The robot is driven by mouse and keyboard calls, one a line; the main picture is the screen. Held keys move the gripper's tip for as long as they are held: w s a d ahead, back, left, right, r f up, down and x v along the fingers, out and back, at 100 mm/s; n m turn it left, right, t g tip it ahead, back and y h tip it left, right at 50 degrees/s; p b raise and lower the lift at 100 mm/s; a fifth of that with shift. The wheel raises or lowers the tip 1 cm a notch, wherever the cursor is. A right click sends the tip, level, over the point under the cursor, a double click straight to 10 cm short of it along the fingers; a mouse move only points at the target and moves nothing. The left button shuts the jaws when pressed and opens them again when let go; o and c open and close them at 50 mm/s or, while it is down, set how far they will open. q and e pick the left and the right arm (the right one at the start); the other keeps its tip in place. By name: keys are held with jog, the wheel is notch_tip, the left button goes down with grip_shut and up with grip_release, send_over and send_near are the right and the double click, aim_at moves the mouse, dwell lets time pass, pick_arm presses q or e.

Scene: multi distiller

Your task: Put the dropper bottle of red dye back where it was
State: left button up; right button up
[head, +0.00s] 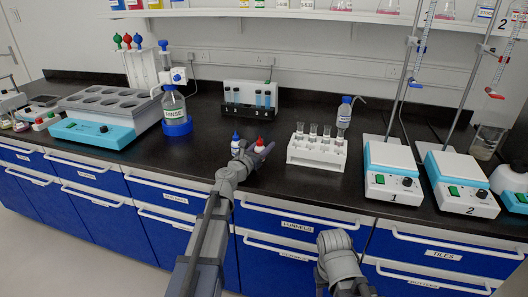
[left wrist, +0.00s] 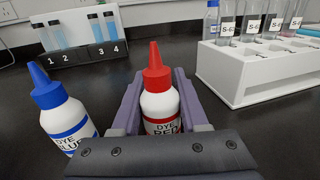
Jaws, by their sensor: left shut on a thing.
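The red dye dropper bottle (left wrist: 160,103) is white with a red cap and a label reading DYE RED. It stands upright between the purple-grey fingers of my left gripper (left wrist: 157,110), which is shut on it. In the head view the red cap (head: 259,142) shows just beyond my left gripper (head: 252,155), over the black bench. Its base is hidden, so I cannot tell whether it touches the bench. The blue dye bottle (left wrist: 63,112) stands upright just left of it, and also shows in the head view (head: 236,143). My right gripper is not in view.
A white rack of tubes (head: 317,152) stands to the right. A numbered vial rack (head: 250,100) is behind, and a RINSE bottle (head: 175,112) is at the left. Hotplates 1 (head: 390,165) and 2 (head: 460,180) stand further right. Bare bench lies around the dye bottles.

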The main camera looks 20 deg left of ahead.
pick_arm(q)
jog(key=shift+r, duration=0.1)
jog(key=shift+f, duration=0.25)
jog(key=o, duration=1)
jog(key=shift+r, duration=0.1)
jog(key=shift+r, duration=0.15)
jog(key=v, duration=1.2)
